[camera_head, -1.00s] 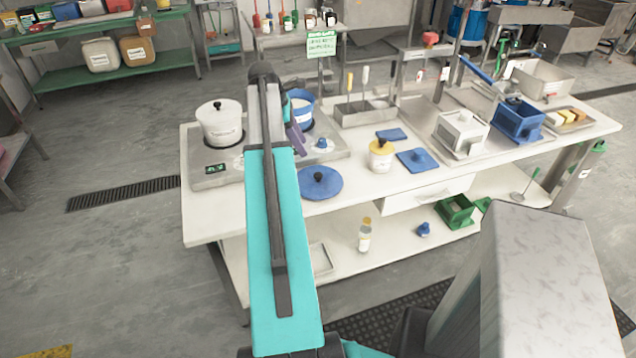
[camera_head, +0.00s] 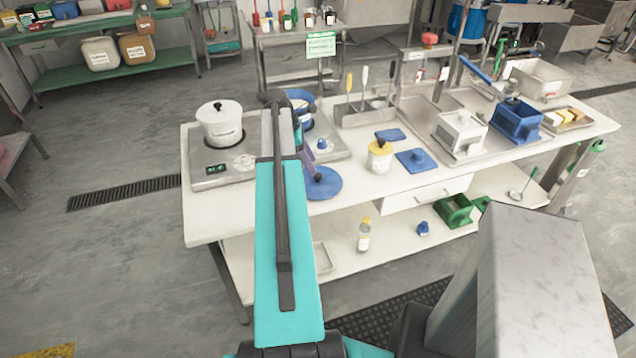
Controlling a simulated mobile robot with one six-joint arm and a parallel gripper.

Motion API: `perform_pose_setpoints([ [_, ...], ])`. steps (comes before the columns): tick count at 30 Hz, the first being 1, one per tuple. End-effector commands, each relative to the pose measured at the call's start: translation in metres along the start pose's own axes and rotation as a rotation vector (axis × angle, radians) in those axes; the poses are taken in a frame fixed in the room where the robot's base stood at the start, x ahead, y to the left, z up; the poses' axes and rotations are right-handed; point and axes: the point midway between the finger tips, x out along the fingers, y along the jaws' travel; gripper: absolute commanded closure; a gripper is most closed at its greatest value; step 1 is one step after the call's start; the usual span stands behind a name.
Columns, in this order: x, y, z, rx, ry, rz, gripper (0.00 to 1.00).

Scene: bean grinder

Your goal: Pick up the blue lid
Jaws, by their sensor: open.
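The blue lid (camera_head: 326,188) is a round flat disc with a dark knob. It lies on the white table near its front edge, and my arm covers its left part. My gripper (camera_head: 311,168), with purple fingers, is open at the lid's knob, over the lid's back left part. From this angle I cannot tell whether the fingers touch the knob or straddle it.
A blue pot (camera_head: 302,106) is behind my gripper, partly hidden. A white jar with a yellow lid (camera_head: 379,157) and a blue square lid (camera_head: 416,161) are to the right.

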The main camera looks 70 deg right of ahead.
Motion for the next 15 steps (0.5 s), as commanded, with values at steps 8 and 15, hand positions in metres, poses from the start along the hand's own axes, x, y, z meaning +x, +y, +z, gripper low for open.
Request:
perform_pose_setpoints([
  [8, 0.001, 0.0, 0.0, 0.0, 0.0, -0.001, 0.54],
  [15, 0.015, -0.002, 0.001, 0.0, 0.0, -0.002, 0.54],
])
